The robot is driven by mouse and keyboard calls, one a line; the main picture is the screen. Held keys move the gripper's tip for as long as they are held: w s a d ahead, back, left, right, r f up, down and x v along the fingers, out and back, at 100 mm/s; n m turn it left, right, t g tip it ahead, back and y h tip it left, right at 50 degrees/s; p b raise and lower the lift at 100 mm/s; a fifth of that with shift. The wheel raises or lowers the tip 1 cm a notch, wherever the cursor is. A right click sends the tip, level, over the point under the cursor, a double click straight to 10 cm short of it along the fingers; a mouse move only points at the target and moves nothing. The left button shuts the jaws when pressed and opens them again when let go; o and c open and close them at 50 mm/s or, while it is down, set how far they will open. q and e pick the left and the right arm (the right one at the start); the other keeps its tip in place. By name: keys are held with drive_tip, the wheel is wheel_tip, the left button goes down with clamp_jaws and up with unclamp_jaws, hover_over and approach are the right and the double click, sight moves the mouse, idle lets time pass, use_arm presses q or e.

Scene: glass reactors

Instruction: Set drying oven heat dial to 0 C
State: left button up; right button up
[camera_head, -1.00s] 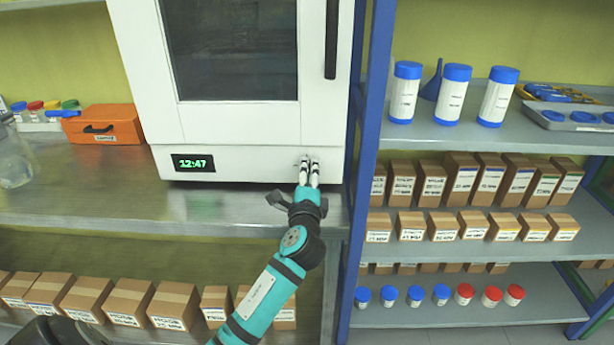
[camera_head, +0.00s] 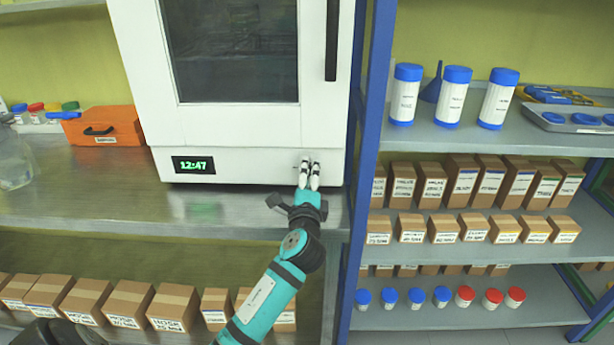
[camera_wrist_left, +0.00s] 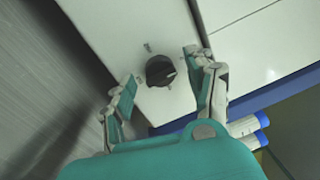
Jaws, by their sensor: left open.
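The white drying oven (camera_head: 240,132) stands on the metal bench, with a dark window and a green display (camera_head: 193,165) reading 12:47. Its heat dial is a round black knob (camera_wrist_left: 160,71) on the white lower front panel, clear in the left wrist view. In the head view my gripper hides the dial. My left gripper (camera_head: 309,166) is in front of the panel's right part. In the wrist view its open fingers (camera_wrist_left: 160,68) stand either side of the knob, with visible gaps. The dial's markings are too small to read.
A blue shelf post (camera_head: 370,120) stands just right of the oven. Shelves there hold white bottles (camera_head: 452,95), boxes and small jars. An orange case (camera_head: 103,126) sits on the bench at left. The bench before the oven (camera_head: 235,205) is clear.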

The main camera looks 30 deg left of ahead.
use_arm(q)
drive_tip(key=v, duration=1.2)
